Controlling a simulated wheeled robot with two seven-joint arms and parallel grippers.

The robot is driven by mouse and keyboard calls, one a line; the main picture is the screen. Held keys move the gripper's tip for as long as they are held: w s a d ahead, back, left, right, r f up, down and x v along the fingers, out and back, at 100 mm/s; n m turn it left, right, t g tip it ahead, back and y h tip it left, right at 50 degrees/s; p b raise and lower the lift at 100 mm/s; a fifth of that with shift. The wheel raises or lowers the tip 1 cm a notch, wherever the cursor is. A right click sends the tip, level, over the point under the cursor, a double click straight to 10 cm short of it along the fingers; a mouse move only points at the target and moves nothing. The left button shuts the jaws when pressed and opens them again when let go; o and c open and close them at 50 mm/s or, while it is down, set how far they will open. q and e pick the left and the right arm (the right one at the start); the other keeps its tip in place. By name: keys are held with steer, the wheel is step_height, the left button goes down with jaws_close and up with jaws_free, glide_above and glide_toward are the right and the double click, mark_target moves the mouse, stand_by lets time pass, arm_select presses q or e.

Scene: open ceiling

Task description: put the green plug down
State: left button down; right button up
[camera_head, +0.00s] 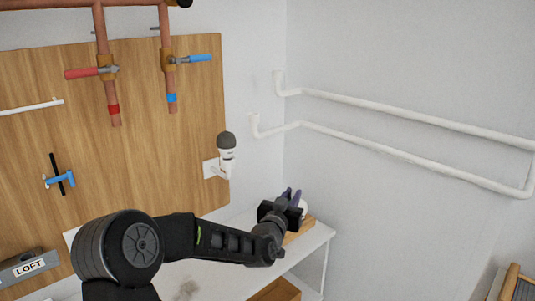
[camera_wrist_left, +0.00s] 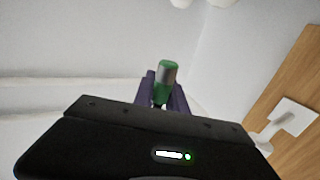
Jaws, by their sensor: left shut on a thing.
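The green plug (camera_wrist_left: 167,68) has a green top, a grey metallic band and a green lower part. In the left wrist view it stands up between the purple fingers of my left gripper (camera_wrist_left: 161,92), which is shut on it. In the head view my left gripper (camera_head: 290,197) is above the right part of the white bench, close to a wooden block (camera_head: 306,228). The plug cannot be made out there, and a small white rounded thing (camera_head: 303,206) shows beside the fingers. My right gripper is not in view.
The white bench top (camera_head: 215,280) lies below my arm. A wooden board (camera_head: 140,150) carries copper pipes with red (camera_head: 83,73) and blue (camera_head: 195,58) valve handles. A white fitting with a dark top (camera_head: 226,150) projects nearby. White pipes (camera_head: 400,160) run along the right wall.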

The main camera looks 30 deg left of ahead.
arm_select(q)
steer(key=s+d+f+h, duration=0.1)
steer(key=s+d+f, duration=0.3)
steer(key=d+f, duration=0.3)
steer(key=s+d+f+m+h, duration=0.1)
steer(key=s+d+f, duration=0.4)
steer(key=d+f, duration=0.2)
steer(key=shift+s+d+f+m+h+b, duration=0.15)
steer(key=shift+s+d+m+h+b, duration=0.15)
steer(key=shift+d+h+b, duration=0.25)
